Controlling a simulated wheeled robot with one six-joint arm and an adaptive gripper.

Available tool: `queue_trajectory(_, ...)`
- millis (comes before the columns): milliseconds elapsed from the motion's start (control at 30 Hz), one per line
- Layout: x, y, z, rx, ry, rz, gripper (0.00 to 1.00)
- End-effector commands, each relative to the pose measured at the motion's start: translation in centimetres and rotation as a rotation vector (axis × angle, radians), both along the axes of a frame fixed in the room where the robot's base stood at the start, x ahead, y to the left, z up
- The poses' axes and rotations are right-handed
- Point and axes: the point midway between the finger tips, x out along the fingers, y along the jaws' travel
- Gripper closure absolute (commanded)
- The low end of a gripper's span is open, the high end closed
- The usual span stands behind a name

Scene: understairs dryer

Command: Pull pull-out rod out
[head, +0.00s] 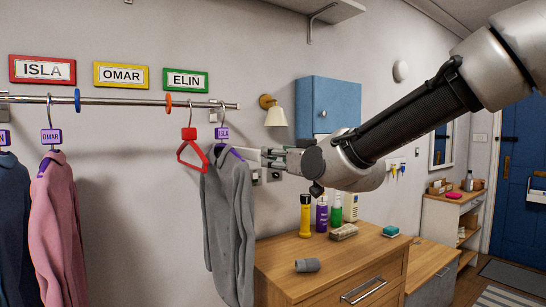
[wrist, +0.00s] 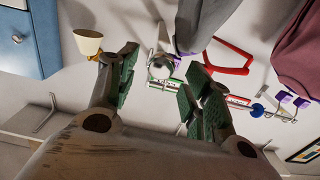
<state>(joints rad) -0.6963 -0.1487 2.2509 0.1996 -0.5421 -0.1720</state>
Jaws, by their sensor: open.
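The pull-out rod (head: 140,101) is a metal rail along the wall in the head view, with its free end just right of the last hanger. In the wrist view its round metal end (wrist: 161,67) shows between and beyond my fingers. My gripper (head: 252,155) is open, below and right of the rod's end in the head view, beside the grey garment's shoulder. In the wrist view my gripper (wrist: 164,88) has its green-padded fingers apart, with nothing held. I cannot tell how far the rod end is from the pads.
A grey garment (head: 229,220) and an empty red hanger (head: 190,148) hang near the rod's end, close to my fingers. A pink garment (head: 60,230) hangs further left. A wall lamp (head: 275,113), blue cabinet (head: 328,104) and wooden dresser (head: 320,265) stand right.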

Motion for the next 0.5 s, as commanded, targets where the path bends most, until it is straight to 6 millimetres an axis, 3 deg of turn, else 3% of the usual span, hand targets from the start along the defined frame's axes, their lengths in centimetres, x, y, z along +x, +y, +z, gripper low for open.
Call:
queue_trajectory(200, 2.6, 1.7, -0.1, -0.001, 0.002, 0.0, 0.5)
queue_trajectory(500, 3.2, 2.1, 0.0, 0.0, 0.002, 0.0, 0.5)
